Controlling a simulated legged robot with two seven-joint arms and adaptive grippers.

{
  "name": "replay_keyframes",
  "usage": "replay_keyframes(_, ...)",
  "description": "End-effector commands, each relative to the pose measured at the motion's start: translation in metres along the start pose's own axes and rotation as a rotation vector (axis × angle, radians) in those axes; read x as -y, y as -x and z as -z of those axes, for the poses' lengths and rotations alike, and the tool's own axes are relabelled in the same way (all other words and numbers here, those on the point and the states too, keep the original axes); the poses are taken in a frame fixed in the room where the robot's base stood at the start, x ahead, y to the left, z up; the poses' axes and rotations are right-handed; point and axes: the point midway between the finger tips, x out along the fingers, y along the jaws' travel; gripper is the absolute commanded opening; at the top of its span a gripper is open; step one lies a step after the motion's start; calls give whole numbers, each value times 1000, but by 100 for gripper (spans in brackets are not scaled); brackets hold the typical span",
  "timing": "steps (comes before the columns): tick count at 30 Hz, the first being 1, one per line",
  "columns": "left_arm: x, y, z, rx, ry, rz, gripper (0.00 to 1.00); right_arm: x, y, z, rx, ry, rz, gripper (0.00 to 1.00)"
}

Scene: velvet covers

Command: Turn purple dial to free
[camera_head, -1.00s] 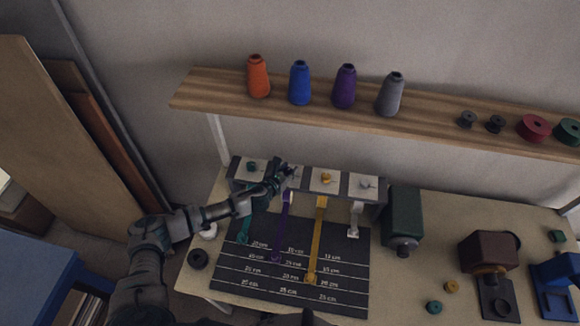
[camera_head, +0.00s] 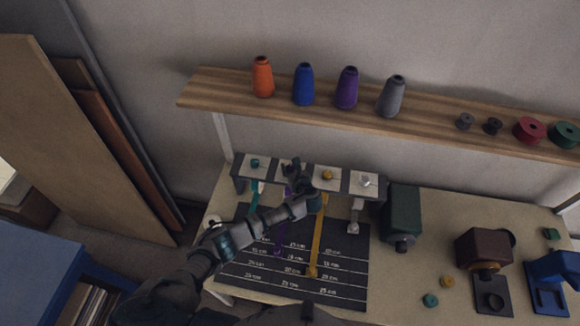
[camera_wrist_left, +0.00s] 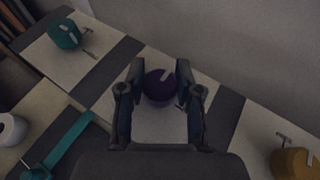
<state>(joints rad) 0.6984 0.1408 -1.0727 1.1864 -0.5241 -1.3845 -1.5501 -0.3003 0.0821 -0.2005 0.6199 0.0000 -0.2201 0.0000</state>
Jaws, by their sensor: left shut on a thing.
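The purple dial (camera_wrist_left: 158,86) sits on a pale panel of the dispenser (camera_head: 346,181). In the left wrist view a light notch shows on its upper right side. My left gripper (camera_head: 292,164) is at this dial, and its fingers (camera_wrist_left: 154,88) are shut on the dial from both sides. In the head view the gripper and forearm hide most of the dial. A purple ribbon (camera_head: 280,240) hangs below it over the dark measuring mat (camera_head: 345,290). The words on the panel cannot be read. My right gripper is out of view.
A teal dial (camera_wrist_left: 64,35) is to the left and a yellow dial (camera_wrist_left: 292,163) to the right, each beside a small metal marker. A white dial (camera_head: 365,182) is farther right. A wooden shelf (camera_head: 430,122) with spools runs above. A green machine (camera_head: 403,212) stands right.

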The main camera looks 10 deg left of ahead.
Motion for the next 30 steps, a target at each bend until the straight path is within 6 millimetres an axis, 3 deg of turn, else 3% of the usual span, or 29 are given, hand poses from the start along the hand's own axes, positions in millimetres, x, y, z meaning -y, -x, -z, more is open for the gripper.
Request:
replay_keyframes(1, 0, 2, 8, -13, 3, -23, 0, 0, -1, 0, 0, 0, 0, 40)
replay_keyframes(24, 0, 0, 8, -15, 42, -117, 0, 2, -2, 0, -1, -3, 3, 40)
replay_keyframes(25, 0, 0, 8, -15, 42, -117, 36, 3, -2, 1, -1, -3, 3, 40)
replay_keyframes(28, 0, -1, 7, -13, 43, -117, 60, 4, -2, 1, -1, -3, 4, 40)
replay_keyframes(30, 0, -1, 6, -11, 44, -117, 60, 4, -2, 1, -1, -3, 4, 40)
